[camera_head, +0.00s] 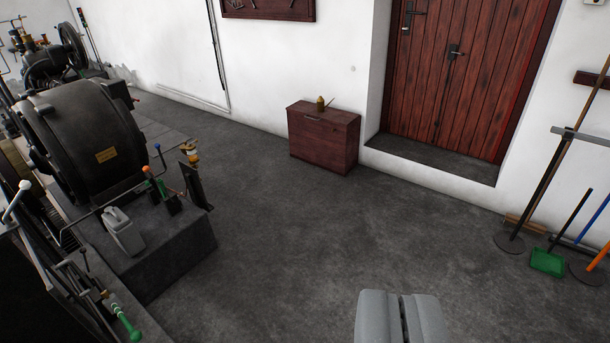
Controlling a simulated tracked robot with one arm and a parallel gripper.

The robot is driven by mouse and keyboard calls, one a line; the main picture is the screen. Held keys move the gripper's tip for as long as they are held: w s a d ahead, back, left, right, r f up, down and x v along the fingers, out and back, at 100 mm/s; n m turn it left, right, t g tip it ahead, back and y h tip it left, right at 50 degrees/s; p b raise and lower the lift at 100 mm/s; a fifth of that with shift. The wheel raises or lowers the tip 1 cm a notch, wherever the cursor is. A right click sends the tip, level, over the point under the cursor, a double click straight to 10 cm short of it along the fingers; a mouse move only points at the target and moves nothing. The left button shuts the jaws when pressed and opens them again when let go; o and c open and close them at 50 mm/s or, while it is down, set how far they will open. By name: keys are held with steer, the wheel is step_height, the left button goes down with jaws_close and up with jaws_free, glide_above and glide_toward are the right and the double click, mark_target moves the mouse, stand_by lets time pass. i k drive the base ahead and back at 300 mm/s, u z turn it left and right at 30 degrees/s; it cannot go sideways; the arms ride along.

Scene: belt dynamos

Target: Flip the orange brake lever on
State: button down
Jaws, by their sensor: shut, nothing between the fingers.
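A lever with an orange knob (147,170) stands on the dark base block of the near dynamo, in the left part of the view. It looks roughly upright; its exact setting is too small to tell. My gripper (401,298) shows at the bottom, right of centre. Its two grey fingers are shut with nothing between them. It is over open floor, well to the right of the orange lever and apart from it.
The black dynamo (85,140) fills the left side. A white-knobbed lever (24,187) and a green-handled rod (126,322) are nearer. A wooden cabinet (324,140) stands by the wall. The middle floor is clear.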

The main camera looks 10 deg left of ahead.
mark_target(146, 169)
steer(key=u, duration=0.15)
steer(key=i, duration=1.45)
steer(key=u, duration=0.55)
steer(key=i, duration=1.65)
steer(key=u, duration=0.45)
steer(key=i, duration=0.7)
steer(key=u, duration=0.1)
